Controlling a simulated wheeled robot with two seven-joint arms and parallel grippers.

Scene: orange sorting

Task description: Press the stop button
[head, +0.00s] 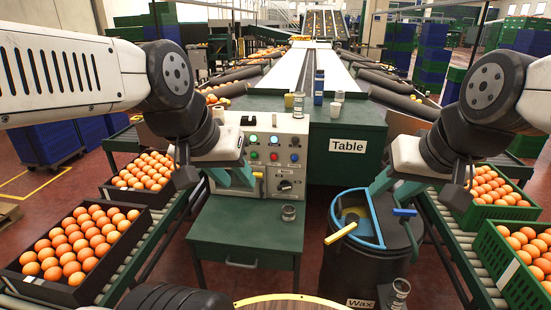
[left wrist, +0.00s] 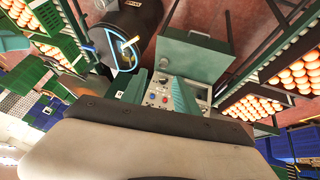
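The control panel (head: 290,127) is a pale box on a green stand, with two rows of round buttons. A red button (head: 274,156) sits in the middle of the lower row; I cannot read its label. The panel also shows between my fingers in the left wrist view (left wrist: 163,87). My left gripper (head: 236,178) is at the panel's left side, with teal fingers apart and nothing between them in the left wrist view (left wrist: 160,94). My right gripper (head: 381,184) is over the right side of the wax barrel; its finger gap is not clear.
A black wax barrel (head: 345,275) with a blue rim and a yellow handle stands right of the panel. A grey cup (head: 288,212) is on the green stand (head: 230,225). Crates of oranges (head: 60,292) line roller conveyors on both sides. A green table (head: 345,165) stands behind.

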